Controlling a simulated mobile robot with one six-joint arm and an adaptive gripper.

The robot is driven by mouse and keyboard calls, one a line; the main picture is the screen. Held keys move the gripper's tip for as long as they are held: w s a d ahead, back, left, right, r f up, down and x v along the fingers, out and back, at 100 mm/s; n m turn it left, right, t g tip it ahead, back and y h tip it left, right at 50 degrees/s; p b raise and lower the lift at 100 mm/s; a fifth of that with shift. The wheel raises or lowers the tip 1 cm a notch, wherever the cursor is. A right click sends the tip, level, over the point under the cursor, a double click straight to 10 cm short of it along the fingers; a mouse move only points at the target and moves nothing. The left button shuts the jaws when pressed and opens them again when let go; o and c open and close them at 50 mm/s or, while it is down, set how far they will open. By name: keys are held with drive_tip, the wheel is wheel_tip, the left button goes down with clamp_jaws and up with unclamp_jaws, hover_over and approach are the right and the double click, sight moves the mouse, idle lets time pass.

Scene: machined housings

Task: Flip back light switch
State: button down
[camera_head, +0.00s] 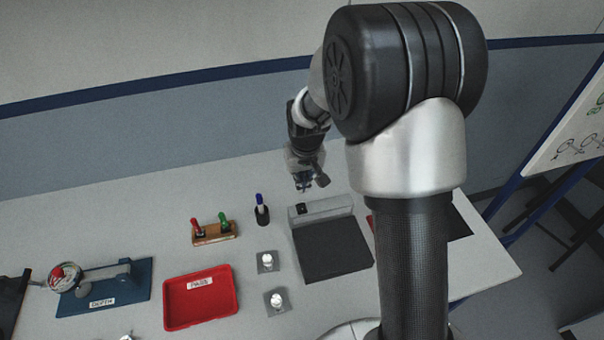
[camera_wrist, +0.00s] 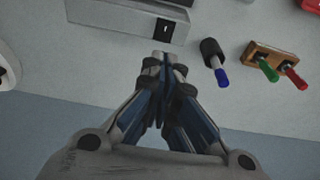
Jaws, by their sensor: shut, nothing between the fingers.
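The light switch is a small black rocker (camera_head: 301,209) on the left part of a grey box (camera_head: 330,207) at the back of a dark pad. In the wrist view the switch (camera_wrist: 164,29) shows as a black square with a white mark, near the right end of the box (camera_wrist: 110,13). I cannot tell which way the rocker is set. My gripper (camera_head: 304,188) is shut and empty, above the table just behind the switch. In the wrist view its fingertips (camera_wrist: 162,58) are together, pointing toward the switch, with a small gap visible between them.
A black holder with a blue marker (camera_head: 261,210) stands close beside the box. A wooden stand (camera_head: 215,233) holds a red and a green piece. A red tray (camera_head: 201,299), a blue gauge base (camera_head: 105,288) and two metal parts on grey plates lie nearer. The wall is behind.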

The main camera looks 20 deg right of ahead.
drive_tip(key=b, duration=0.1)
hover_over(302, 208)
drive_tip(key=f, duration=0.4)
drive_tip(key=w+f, duration=0.1)
drive_tip(key=f, duration=0.1)
drive_tip(key=shift+f, duration=0.3)
drive_tip(key=shift+s+f+b, duration=0.2)
drive_tip(key=shift+f+b, duration=0.15)
drive_tip(key=shift+f, duration=0.3)
drive_tip(key=shift+s+f+b, duration=0.2)
drive_tip(key=shift+f+b, duration=0.1)
drive_tip(key=shift+f, duration=0.1)
drive_tip(key=shift+s+f, duration=0.15)
drive_tip(key=shift+f, duration=0.1)
drive_tip(key=shift+s+r, duration=0.2)
drive_tip(key=shift+s, duration=0.6)
drive_tip(key=shift+w+f, duration=0.2)
drive_tip(key=shift+w, duration=0.15)
drive_tip(key=shift+r, duration=0.1)
drive_tip(key=shift+w, duration=0.15)
